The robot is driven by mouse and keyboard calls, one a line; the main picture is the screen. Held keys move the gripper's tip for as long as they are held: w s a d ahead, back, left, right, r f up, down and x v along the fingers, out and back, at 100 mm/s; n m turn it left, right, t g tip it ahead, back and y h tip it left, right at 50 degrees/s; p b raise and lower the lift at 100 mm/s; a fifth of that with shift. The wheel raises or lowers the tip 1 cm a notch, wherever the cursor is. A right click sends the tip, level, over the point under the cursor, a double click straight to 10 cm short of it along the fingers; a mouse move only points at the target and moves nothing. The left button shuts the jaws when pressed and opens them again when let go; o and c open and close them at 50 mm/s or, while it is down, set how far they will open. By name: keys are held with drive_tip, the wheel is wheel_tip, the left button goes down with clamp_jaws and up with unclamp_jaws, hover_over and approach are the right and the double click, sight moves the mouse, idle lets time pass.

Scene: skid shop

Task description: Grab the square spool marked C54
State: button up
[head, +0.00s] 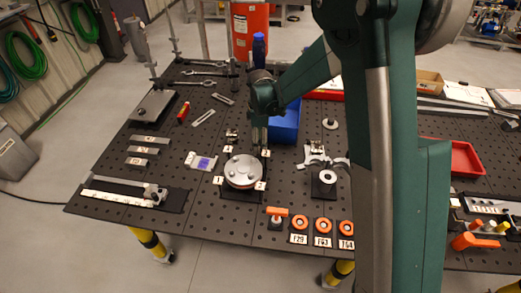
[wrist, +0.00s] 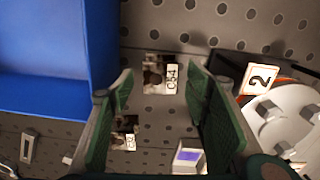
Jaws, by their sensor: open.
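The spool marked C54 (wrist: 154,77) shows in the wrist view as a small brown and metallic piece with a white label reading C54. It stands on the dark perforated table top. My gripper (wrist: 160,88) is open, its two green fingers on either side of the spool in the picture. I cannot tell whether the fingertips are level with it; no contact shows. In the head view my gripper (head: 259,138) points down between the blue bin and the round plate, and I cannot make out the C54 spool there.
A blue bin (head: 285,122) stands close by and fills the left of the wrist view (wrist: 45,88). A round metal plate (head: 243,171) with numbered tags lies in front of my gripper. Another small labelled piece (wrist: 126,134) sits near C54. Orange-ringed parts (head: 323,225) line the front edge.

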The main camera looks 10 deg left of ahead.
drive_tip(key=shift+f, duration=1.5)
drive_tip(key=c, duration=1.1)
